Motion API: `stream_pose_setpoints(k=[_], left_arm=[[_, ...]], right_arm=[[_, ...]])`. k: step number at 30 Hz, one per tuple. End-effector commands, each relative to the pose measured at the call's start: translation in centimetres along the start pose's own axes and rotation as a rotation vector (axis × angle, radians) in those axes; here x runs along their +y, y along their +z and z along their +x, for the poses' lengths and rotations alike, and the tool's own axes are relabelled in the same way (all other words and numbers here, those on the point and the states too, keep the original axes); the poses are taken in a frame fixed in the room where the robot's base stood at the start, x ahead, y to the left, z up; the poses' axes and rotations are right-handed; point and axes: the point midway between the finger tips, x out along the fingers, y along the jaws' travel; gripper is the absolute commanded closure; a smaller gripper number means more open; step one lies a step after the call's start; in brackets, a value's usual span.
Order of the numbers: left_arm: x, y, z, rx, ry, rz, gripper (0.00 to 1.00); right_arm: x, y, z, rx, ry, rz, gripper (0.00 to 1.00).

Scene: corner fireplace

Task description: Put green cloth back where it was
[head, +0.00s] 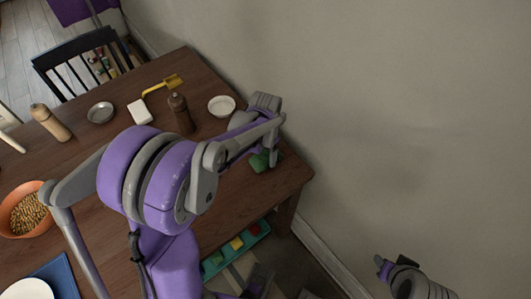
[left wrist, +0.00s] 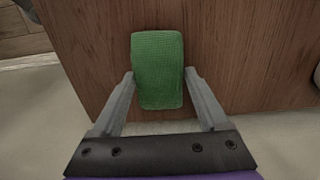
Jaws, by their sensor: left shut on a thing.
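The green cloth (left wrist: 158,72) is a folded, textured block between the two fingers of my left gripper (left wrist: 160,88) in the left wrist view. The fingers press on its sides and the gripper is shut on it. In the head view the cloth (head: 262,161) is partly hidden under my left gripper (head: 268,150), at the right end of the wooden table (head: 240,185). I cannot tell whether the cloth touches the tabletop. My right gripper (head: 384,268) shows at the lower right, away from the table; its jaw state is unclear.
Near the cloth stand a white bowl (head: 221,106) and a dark pepper mill (head: 180,113). A white block (head: 140,112), a yellow scoop (head: 163,86), a metal dish (head: 100,113) and an orange bowl (head: 22,210) are farther left. A wall (head: 390,120) borders the table's right side.

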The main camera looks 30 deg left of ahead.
Motion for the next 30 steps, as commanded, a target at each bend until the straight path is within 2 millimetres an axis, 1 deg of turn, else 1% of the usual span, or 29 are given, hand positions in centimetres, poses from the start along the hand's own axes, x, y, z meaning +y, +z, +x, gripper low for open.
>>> stream_pose_setpoints(k=[1,2,3,5,13,17,20,27,30], left_arm=[[0.0,0.0,0.3,0.0,0.0,0.0,0.75],[0.0,0.0,0.3,0.0,0.0,0.0,0.19],[0.0,0.0,0.2,0.0,0.0,0.0,0.12],[0.0,0.0,0.2,0.0,0.0,0.0,0.01],[0.0,0.0,0.0,0.0,0.0,0.0,0.0],[0.0,0.0,-1.1,0.0,0.0,0.0,0.0],[0.0,0.0,-3.0,0.0,0.0,0.0,0.0],[0.0,0.0,-8.2,0.0,0.0,-0.001,0.0],[0.0,0.0,-10.0,0.0,0.0,-0.001,0.0]], right_arm=[[0.0,0.2,0.2,-0.001,0.0,0.0,0.56],[0.0,0.1,0.2,-0.001,0.0,0.0,0.56],[0.0,0.1,0.2,-0.001,0.0,0.0,0.56],[0.0,0.1,0.1,-0.001,0.0,0.0,0.56],[0.0,0.0,0.0,0.0,0.0,0.0,0.56],[0.0,-0.2,-0.2,0.001,0.0,0.0,0.56],[0.0,-0.3,-0.5,0.002,0.0,0.0,0.56],[0.0,-0.7,-1.0,0.004,0.0,0.0,0.56],[0.0,-0.8,-1.1,0.005,0.0,0.0,0.56]])
